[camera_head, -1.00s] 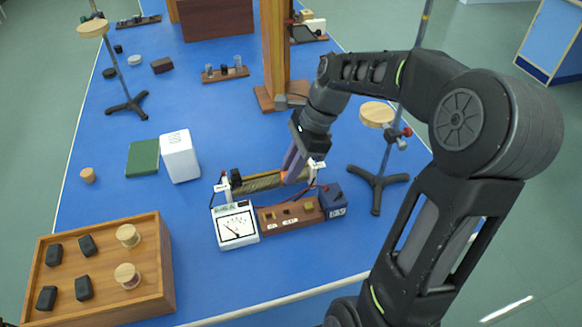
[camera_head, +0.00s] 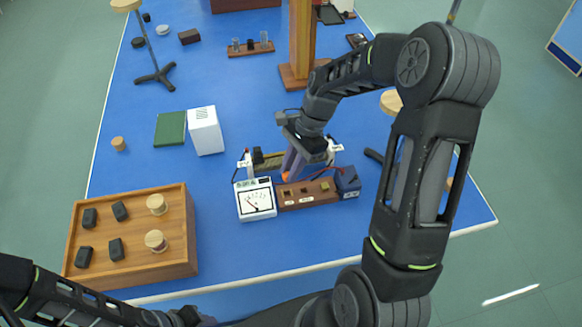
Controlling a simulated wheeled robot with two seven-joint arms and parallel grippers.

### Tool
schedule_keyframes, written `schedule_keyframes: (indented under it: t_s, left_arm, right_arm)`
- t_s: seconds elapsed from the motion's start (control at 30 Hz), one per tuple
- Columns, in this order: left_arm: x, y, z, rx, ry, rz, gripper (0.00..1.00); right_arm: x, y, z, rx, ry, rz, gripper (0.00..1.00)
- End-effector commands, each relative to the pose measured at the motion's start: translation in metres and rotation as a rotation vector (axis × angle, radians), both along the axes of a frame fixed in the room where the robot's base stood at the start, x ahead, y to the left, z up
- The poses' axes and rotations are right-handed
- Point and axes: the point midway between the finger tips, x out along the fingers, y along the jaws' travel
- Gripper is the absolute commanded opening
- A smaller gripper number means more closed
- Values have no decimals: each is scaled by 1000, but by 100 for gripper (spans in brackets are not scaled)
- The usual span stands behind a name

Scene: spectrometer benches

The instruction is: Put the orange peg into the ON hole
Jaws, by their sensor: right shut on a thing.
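The orange peg (camera_head: 286,176) shows as a small orange patch at the fingertips of my right gripper (camera_head: 292,171). The gripper is shut on it and points down, hiding most of it. The peg is just behind and above the left part of the brown wooden switch block (camera_head: 332,197). The block has small square spots along its top and white labels on its front, too small to read, so I cannot tell which hole is ON. I cannot tell whether the peg touches the block. My left arm crosses the bottom left; its gripper (camera_head: 197,318) is partly cut off at the lower edge.
A white meter (camera_head: 256,205) stands left of the block and a dark blue box (camera_head: 347,180) right of it. A coil (camera_head: 268,161) lies behind. A wooden tray (camera_head: 185,262) with black and round pieces is at front left. A white box (camera_head: 205,130) stands behind the meter.

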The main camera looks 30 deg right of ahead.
Motion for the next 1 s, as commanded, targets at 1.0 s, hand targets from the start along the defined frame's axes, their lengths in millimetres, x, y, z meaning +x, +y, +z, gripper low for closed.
schedule_keyframes:
  t_s: [1.0]
  left_arm:
    - [4,-4,-40,-11,-18,-3,36]
  right_arm:
    - [0,0,-55,1,1,-1,0]
